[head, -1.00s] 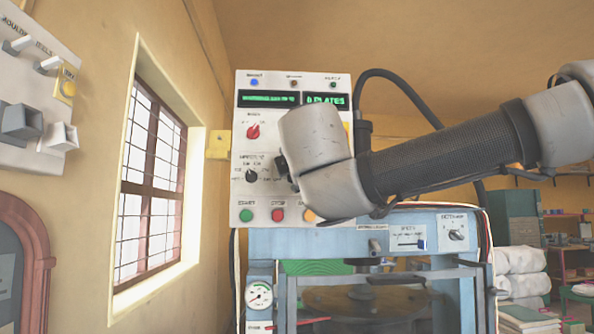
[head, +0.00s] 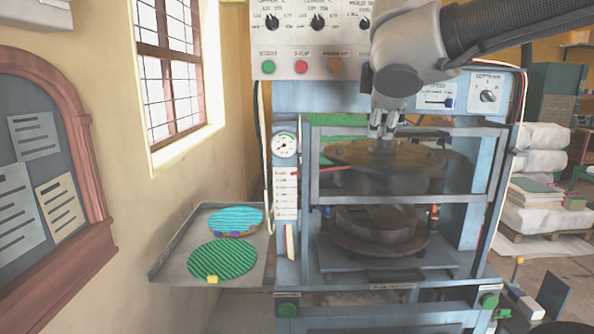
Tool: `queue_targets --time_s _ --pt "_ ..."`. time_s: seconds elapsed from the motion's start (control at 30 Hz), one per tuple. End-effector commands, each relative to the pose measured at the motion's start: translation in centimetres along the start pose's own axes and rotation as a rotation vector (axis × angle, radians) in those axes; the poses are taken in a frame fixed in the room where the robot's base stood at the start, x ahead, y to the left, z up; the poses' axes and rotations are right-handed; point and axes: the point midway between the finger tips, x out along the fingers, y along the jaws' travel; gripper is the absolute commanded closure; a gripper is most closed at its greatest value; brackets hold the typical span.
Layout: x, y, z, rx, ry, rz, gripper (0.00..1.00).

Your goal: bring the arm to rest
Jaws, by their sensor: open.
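My gripper (head: 383,130) hangs from my arm at the upper right of the head view, in front of the press. It is small and partly dark here, and points down with nothing seen between its fingers. The blue press (head: 300,112) stands behind and below it. Its barred guard frame (head: 408,199) covers the opening, with the round upper platen (head: 350,155) and the lower die (head: 375,222) showing through. The arm hides part of the control panel (head: 300,45).
A grey side tray (head: 170,262) at the left holds a blue ribbed plate (head: 236,219) and a green ribbed plate (head: 222,260). A notice board (head: 72,90) hangs on the left wall. White sacks (head: 540,160) are stacked at the right.

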Motion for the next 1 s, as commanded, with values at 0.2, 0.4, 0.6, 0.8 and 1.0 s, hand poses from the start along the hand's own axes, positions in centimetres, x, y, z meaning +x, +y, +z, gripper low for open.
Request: queue_targets --time_s 0.2,0.4,0.6,0.8,1.0 --pt "2.0 -12.7 13.7 0.561 -0.188 -0.409 0.48" --pt "-0.2 -21.1 20.5 1.094 -0.278 -0.575 0.48" --pt "-1.3 -20.9 24.2 1.256 -0.313 -0.487 0.48" --pt "-1.4 -20.8 24.8 1.279 -0.327 -0.473 0.48" --pt "-1.4 -20.8 24.8 1.277 -0.326 -0.473 0.48"
